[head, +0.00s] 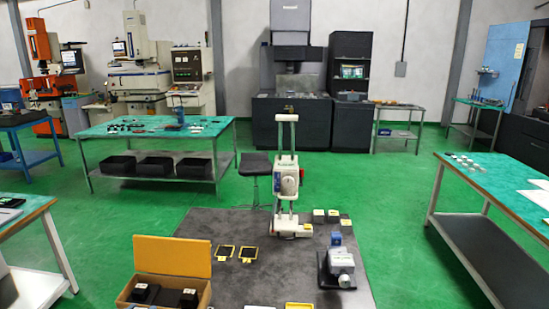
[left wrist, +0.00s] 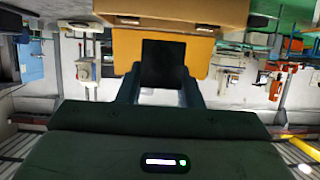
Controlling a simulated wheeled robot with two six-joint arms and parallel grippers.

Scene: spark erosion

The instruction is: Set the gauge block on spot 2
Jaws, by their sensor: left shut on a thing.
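In the left wrist view my left gripper (left wrist: 163,90) is shut on a dark, square-faced block (left wrist: 164,62), which shows between its two blue-grey fingers. I cannot read any marking on it to confirm it is the gauge block. Behind it is the orange-yellow box (left wrist: 170,12), seen upside down. No number is legible, so I cannot tell which place is spot 2. My right gripper is not in view.
The yellow box (head: 209,297) with its lid up holds dark pieces at the front left. A white stand (head: 289,180), a vise-like device (head: 341,262) and small blocks (head: 319,215) stand on the mat (head: 280,272). Bare mat lies between the pads and the vise-like device.

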